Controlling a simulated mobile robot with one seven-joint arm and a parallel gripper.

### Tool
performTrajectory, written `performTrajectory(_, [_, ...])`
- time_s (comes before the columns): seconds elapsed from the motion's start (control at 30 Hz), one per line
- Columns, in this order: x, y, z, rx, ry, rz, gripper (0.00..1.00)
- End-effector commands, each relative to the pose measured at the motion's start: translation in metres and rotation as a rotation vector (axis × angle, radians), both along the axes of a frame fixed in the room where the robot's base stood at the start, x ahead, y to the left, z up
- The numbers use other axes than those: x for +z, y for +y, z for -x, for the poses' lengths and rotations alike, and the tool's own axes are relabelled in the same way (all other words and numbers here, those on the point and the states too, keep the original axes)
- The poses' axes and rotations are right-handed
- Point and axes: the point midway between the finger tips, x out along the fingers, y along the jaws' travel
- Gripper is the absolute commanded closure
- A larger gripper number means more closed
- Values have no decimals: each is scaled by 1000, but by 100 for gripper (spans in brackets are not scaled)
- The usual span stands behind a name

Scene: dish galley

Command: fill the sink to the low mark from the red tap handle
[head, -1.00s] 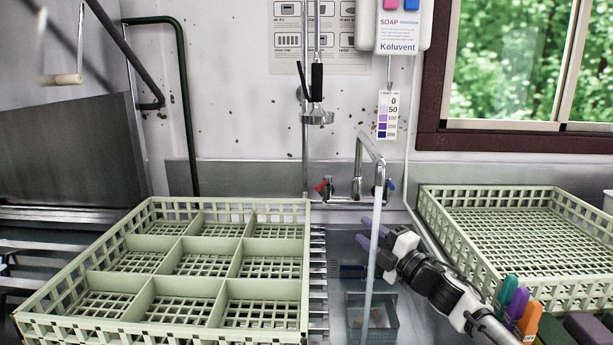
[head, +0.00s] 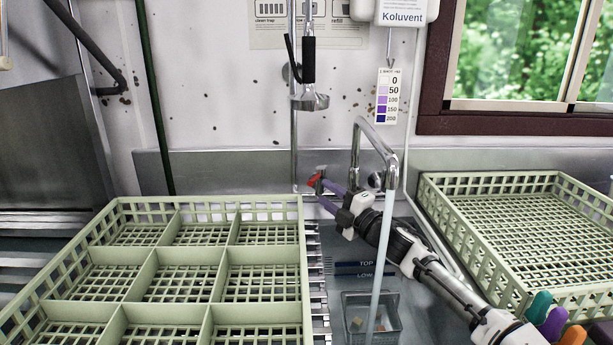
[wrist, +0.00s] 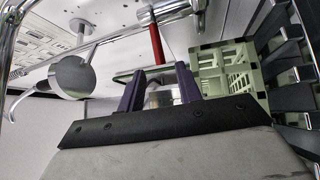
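The red tap handle (head: 316,181) is at the left of the tap. In the wrist view the red handle (wrist: 156,45) points toward the gap between my fingertips. My gripper (head: 330,193) is open beside it, its purple fingers spread apart (wrist: 158,80); contact with the handle is unclear. A stream of water (head: 381,250) runs from the curved spout (head: 378,137) down into the sink (head: 340,300). The TOP mark (head: 366,264) and the LOW mark (head: 365,275) show on the sink's back wall. The exact water level is hard to tell.
A grey basket (head: 372,312) with small bits sits in the sink. A divided green rack (head: 305,262) stands left, another green rack (head: 445,215) right. A spray hose (head: 308,75) hangs left of the spout. Coloured-handled tools (head: 555,320) stand at lower right.

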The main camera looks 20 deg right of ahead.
Motion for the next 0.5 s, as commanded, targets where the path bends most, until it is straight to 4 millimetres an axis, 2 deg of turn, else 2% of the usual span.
performTrajectory(0.03, [5,6,-11,4,2,-2,65])
performTrajectory(0.2, [11,19,-42,1,1,0,65])
performTrajectory(0.4, [14,29,-66,-1,1,-1,65])
performTrajectory(0.5, [15,32,-72,-1,1,0,65])
